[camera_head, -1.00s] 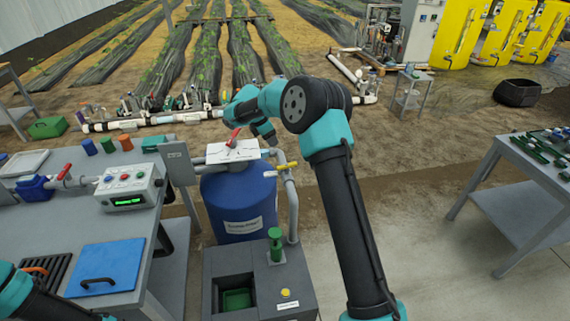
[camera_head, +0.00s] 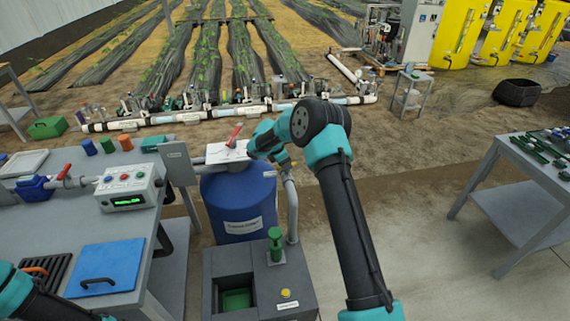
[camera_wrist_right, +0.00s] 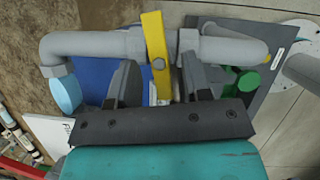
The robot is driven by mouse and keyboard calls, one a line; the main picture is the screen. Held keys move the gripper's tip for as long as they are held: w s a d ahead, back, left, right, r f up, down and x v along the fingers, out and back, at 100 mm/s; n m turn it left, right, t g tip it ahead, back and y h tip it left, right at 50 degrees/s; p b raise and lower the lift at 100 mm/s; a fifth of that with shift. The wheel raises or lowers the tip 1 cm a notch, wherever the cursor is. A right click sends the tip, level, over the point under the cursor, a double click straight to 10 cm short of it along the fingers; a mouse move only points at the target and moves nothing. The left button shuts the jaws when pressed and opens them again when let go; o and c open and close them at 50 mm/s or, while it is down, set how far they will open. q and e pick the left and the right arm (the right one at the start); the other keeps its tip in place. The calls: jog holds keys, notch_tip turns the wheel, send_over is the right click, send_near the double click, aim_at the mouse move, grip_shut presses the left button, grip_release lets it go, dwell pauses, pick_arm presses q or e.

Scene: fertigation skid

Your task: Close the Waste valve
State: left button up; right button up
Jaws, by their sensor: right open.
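A yellow lever handle (camera_wrist_right: 155,55) sits on a grey pipe (camera_wrist_right: 90,45) in the right wrist view and lies across the pipe's line. My right gripper (camera_wrist_right: 160,75) is open, with one finger on each side of the lever and gaps visible. In the head view my right gripper (camera_head: 284,163) is at the pipe beside the blue barrel (camera_head: 240,205), and my arm mostly hides the lever. A red lever (camera_head: 235,134) stands tilted at a white plate (camera_head: 228,152) above the barrel. I cannot read which valve is labelled Waste. My left gripper is out of view.
A grey bin unit (camera_head: 260,300) with a green knob (camera_head: 275,240) stands in front of the barrel. A grey table (camera_head: 60,220) with a control box (camera_head: 130,187) is at left. Another table (camera_head: 540,165) is at right. The floor between is clear.

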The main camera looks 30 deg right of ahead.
jog(key=shift+d+f, duration=0.1)
jog(key=shift+f, duration=0.1)
grip_shut()
jog(key=shift+m+g+y, duration=0.3)
jog(key=shift+m+g, duration=0.2)
jog(key=shift+m, duration=0.9)
grip_release()
jog(key=shift+w+r, duration=0.1)
